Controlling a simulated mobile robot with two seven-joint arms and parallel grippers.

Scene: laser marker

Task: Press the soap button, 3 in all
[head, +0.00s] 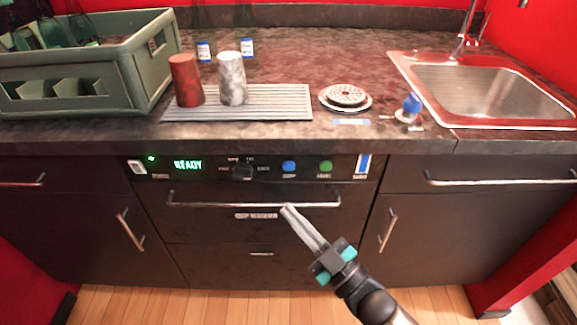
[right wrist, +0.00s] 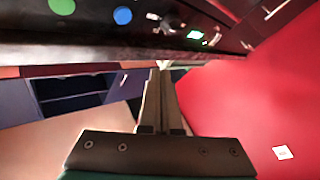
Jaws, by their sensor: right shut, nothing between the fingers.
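The dark control panel (head: 220,168) is on the front of the appliance under the counter. It has a blue round button (head: 289,166) and a green round button (head: 326,166), each with a small label too blurred to read surely, so I cannot tell from the lettering which is soap. In the right wrist view, the blue button (right wrist: 122,15) and green button (right wrist: 62,6) show at the top left. My right gripper (head: 288,208) is shut and empty, its tips in front of the drawer just below the handle bar, apart from the buttons. My left gripper is out of view.
A green display (head: 188,164) reads READY, beside a dial (head: 242,171). A long handle (head: 253,200) runs below the panel. On the counter are a green crate (head: 85,75), two cups on a ribbed mat (head: 270,103), stacked plates (head: 345,96) and a sink (head: 490,90).

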